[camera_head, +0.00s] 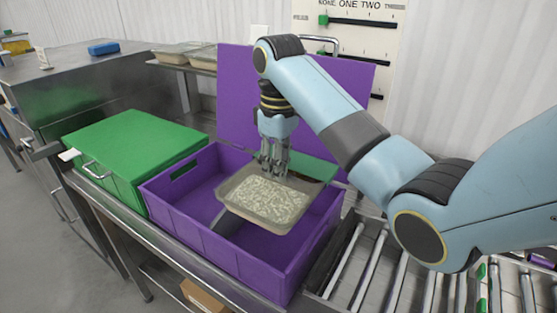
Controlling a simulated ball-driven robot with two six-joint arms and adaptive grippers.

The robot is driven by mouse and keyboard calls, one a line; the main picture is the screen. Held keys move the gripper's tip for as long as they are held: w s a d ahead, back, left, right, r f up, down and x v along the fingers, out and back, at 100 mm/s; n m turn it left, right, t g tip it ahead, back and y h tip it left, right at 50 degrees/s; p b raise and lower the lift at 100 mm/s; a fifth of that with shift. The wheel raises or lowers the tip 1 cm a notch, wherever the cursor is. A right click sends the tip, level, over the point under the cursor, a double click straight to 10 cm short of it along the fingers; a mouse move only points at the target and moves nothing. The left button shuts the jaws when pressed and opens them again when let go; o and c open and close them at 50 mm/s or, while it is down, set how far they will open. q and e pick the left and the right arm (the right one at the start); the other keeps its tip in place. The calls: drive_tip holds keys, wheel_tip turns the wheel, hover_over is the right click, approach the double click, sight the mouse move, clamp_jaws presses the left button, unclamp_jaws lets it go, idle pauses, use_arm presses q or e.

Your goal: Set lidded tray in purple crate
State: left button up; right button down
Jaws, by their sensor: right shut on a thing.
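The tray (262,198) is shallow and beige, with white rice-like grains showing on its top through what may be a clear lid; I cannot tell for sure. It is tilted slightly over the open purple crate (213,245), within the crate's outline. My right gripper (273,168) points down and is shut on the tray's far edge. A dark shape, perhaps a shadow, shows in the crate below the tray. The purple crate lid (232,95) stands upright behind. My left gripper is not in view.
A closed green crate (135,140) with a handle stands left of the purple crate. A roller conveyor (395,270) lies to the right. Other trays (180,52) sit on a shelf behind. A blue item (104,48) lies on the metal counter. A slider panel (350,20) hangs behind.

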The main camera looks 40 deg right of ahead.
wheel_tip(320, 180, down, 3)
drive_tip(key=shift+w, duration=0.1)
wheel_tip(320, 180, down, 4)
drive_tip(key=shift+r, duration=0.25)
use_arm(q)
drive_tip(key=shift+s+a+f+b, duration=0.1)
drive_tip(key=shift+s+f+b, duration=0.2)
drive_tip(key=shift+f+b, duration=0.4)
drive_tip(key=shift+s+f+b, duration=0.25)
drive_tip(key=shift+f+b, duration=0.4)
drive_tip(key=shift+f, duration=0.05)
use_arm(e)
drive_tip(key=shift+f, duration=3.65)
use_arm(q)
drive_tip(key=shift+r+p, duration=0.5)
use_arm(e)
drive_tip(key=shift+r, duration=0.1)
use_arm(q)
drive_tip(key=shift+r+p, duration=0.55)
use_arm(e)
drive_tip(key=shift+f, duration=0.65)
drive_tip(key=c, duration=1.3)
unclamp_jaws()
drive_tip(key=shift+o, duration=0.6)
